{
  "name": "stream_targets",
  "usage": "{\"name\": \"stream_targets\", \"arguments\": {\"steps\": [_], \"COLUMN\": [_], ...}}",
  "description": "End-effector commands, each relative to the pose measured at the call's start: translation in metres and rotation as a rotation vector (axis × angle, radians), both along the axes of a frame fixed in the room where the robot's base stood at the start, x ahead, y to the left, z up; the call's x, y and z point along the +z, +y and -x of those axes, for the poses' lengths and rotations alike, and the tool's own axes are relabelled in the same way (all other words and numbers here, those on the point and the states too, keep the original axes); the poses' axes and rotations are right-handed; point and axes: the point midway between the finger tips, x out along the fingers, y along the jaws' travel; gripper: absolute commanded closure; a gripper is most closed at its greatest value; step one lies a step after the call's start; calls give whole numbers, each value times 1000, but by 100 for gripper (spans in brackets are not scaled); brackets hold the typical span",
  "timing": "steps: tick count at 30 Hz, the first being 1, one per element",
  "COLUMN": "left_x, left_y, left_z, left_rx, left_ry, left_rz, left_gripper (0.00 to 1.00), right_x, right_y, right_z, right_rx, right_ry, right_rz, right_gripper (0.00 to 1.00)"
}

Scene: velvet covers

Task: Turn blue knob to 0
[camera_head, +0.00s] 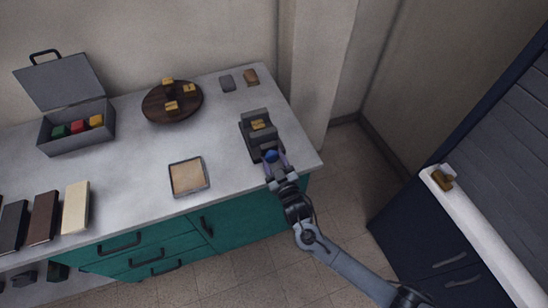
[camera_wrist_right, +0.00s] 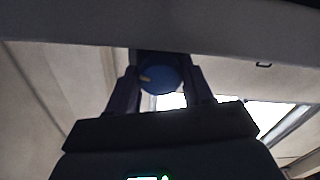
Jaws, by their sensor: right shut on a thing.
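The blue knob (camera_head: 271,156) is on the front of a dark grey device (camera_head: 256,126) at the right end of the counter. In the right wrist view the knob (camera_wrist_right: 159,75) is a blue disc with a pale pointer mark at its left side. My right gripper (camera_head: 272,160) reaches the device from the front. Its fingers (camera_wrist_right: 162,80) stand one on each side of the knob and are shut on it. No scale or 0 mark can be read. A yellow item (camera_head: 258,125) lies on top of the device. My left gripper is not in view.
A square tray (camera_head: 205,187) lies on the counter left of the device. A round dark board (camera_head: 152,112) with yellow pieces, an open grey box (camera_head: 47,146) and several book-like blocks (camera_head: 76,208) stand farther left. Two small blocks (camera_head: 251,77) lie at the back.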

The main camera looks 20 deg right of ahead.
Motion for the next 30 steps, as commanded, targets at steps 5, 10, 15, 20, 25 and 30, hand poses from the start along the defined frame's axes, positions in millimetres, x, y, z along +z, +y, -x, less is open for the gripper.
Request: {"name": "stream_targets", "arguments": {"steps": [5, 10, 15, 20, 25, 30], "left_x": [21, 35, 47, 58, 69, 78], "left_y": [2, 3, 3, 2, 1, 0], "left_z": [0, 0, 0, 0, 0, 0], "left_rx": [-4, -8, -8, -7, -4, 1], "left_ry": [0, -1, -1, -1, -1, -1], "left_rz": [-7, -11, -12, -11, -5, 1], "left_gripper": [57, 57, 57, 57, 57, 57], "right_x": [4, 4, 4, 4, 4, 4], "right_y": [0, -1, -1, -1, -1, -1], "right_z": [0, 0, 0, 0, 0, 0], "right_rx": [0, -1, 0, 0, 0, 0], "right_ry": [4, 6, 7, 9, 11, 12], "right_rz": [160, 322, 485, 637, 798, 959], "right_gripper": [80, 80, 80, 80, 80, 80]}}
